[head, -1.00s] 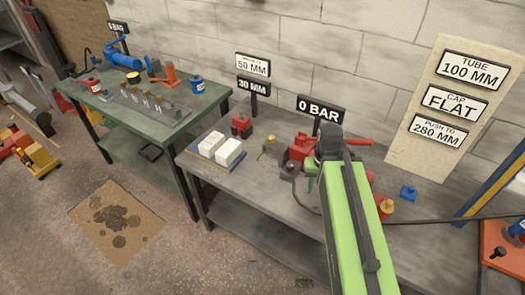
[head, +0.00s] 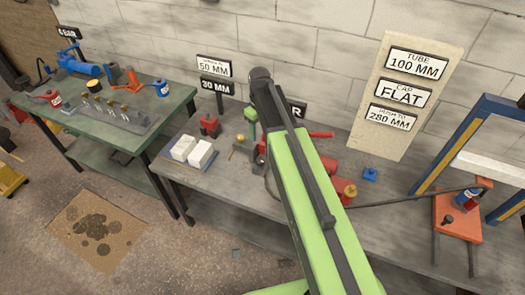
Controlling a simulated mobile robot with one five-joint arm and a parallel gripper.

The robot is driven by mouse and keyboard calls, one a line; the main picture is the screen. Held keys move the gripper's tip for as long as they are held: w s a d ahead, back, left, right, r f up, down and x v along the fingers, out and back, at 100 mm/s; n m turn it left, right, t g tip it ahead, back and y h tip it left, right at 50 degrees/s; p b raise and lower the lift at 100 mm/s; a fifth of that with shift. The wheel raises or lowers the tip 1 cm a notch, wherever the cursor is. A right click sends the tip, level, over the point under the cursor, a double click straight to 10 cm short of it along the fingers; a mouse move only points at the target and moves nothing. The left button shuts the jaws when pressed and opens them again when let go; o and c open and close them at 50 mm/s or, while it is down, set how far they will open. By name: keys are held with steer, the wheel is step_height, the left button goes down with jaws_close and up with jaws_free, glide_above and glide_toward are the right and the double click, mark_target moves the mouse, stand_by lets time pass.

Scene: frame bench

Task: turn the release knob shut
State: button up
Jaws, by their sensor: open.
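A red hand pump lies on the grey bench, its red handle (head: 320,134) and red body (head: 328,166) showing to the right of my arm. A small brass knob (head: 240,138) shows at the pump's left end; it looks like the release knob, but its setting is too small to read. My green arm crosses in front of the pump and hides its middle. My gripper (head: 252,136) points down from the short green link, just right of the brass knob and apart from it. It is open and empty, with its fingertips hard to make out.
My arm partly covers the pressure sign (head: 297,109). A brass-topped red cylinder (head: 349,194), a blue block (head: 370,174) and a blue-yellow frame (head: 450,145) stand to the right.

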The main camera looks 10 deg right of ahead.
mark_target(261, 161)
step_height(261, 161, down, 18)
steer(key=b, duration=1.8)
steer(key=shift+r, duration=0.1)
steer(key=shift+r, duration=0.1)
steer(key=shift+c, duration=0.2)
jaws_close()
steer(key=shift+d, duration=0.3)
steer(key=shift+a, duration=0.25)
